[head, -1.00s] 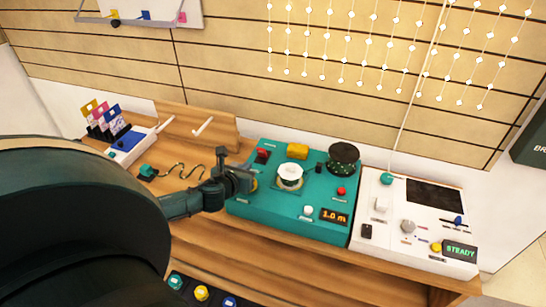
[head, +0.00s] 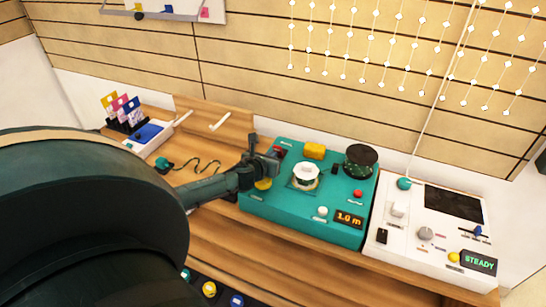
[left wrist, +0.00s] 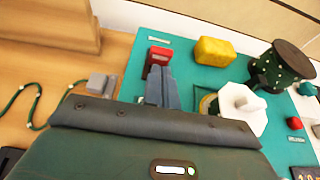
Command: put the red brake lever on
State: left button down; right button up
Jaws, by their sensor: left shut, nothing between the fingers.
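The red brake lever (head: 281,151) is a small red block at the back left of the teal console (head: 330,226). In the head view my left gripper partly covers it. In the left wrist view the red lever (left wrist: 158,55) shows just beyond the grey fingers, standing by a small label. My left gripper (head: 268,163) is over the console's left edge, shut and empty. In the left wrist view its fingertips (left wrist: 160,72) are close in front of the red lever; I cannot tell whether they touch. My right gripper is not in view.
A yellow block (head: 314,151), a white knob (head: 306,173) and a dark spool (head: 361,160) stand on the console, close right of the lever. A white panel (head: 400,255) adjoins on the right. A green cord (head: 200,163) lies on the wooden bench to the left.

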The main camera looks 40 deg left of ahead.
aim_at(277, 147)
pick_arm(q)
jog(key=shift+x, duration=0.85)
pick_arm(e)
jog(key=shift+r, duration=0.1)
pick_arm(q)
jog(key=shift+w+r, duration=0.2)
jog(key=shift+r, duration=0.15)
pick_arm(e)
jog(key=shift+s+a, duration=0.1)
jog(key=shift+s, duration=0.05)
pick_arm(q)
jog(key=shift+w+a+r+p, duration=0.3)
jog(key=shift+w+r+p, duration=0.35)
jog(key=shift+p, duration=0.25)
jog(key=shift+w+a+r+p, duration=0.1)
jog(key=shift+w+p, duration=0.05)
jog(key=shift+w, duration=0.2)
jog(key=shift+w+a+r+p, duration=0.1)
jog(key=shift+w+r+p, duration=0.05)
jog(key=shift+w, duration=0.55)
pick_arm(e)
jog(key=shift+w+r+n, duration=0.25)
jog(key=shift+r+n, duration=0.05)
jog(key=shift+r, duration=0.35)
pick_arm(q)
jog(key=shift+r, duration=0.15)
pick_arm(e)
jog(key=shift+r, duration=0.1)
